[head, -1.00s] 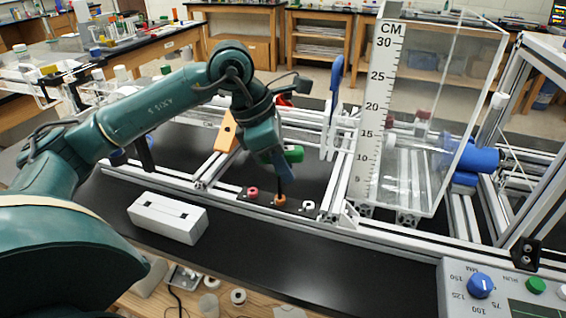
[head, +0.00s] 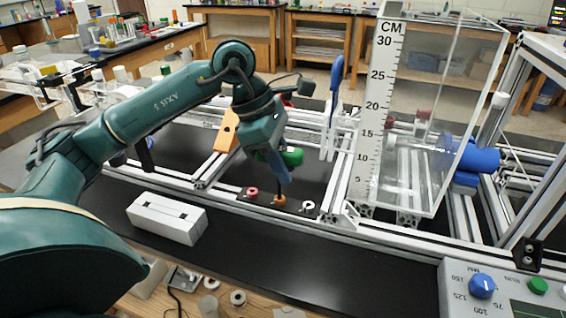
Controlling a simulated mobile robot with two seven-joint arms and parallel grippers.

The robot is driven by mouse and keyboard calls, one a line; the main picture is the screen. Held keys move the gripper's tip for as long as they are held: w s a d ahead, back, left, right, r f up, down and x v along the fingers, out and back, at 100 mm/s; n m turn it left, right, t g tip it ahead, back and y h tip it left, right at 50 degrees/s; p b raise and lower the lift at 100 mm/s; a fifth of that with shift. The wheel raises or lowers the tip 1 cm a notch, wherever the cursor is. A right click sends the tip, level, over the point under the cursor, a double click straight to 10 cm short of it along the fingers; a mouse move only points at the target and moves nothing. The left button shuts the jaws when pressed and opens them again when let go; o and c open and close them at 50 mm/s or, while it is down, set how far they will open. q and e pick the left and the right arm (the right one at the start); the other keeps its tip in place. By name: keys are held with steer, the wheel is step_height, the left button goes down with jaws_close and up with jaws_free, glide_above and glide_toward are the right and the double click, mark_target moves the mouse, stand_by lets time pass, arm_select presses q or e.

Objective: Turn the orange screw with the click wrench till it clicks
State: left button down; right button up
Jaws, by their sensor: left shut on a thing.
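The orange screw (head: 279,200) stands on the front aluminium rail, between a red one and a white one. My left gripper (head: 274,165) is above it, shut on the click wrench (head: 292,157), whose green part shows at the gripper's right side. A thin dark shaft runs from below the gripper down to the orange screw. The tip appears to meet the screw's head, but the exact seating is too small to tell. My gripper hides much of the wrench. My right gripper is not in view.
A red screw (head: 252,192) and a white piece (head: 308,206) flank the orange screw. A clear tank with a CM scale (head: 383,100) stands to the right. A white slotted block (head: 167,217) lies at front left.

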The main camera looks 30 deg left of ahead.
arm_select(q)
steer(key=shift+f, duration=0.1)
steer(key=shift+s+m+g, duration=0.1)
steer(key=shift+m+g, duration=0.2)
steer(key=shift+m, duration=0.4)
steer(key=shift+m+g, duration=0.3)
steer(key=shift+m, duration=0.5)
steer(key=shift+s+m, duration=0.1)
steer(key=shift+m, duration=0.3)
steer(key=shift+f+n+b, duration=0.15)
steer(key=shift+n+b, duration=0.25)
steer(key=shift+n, duration=0.6)
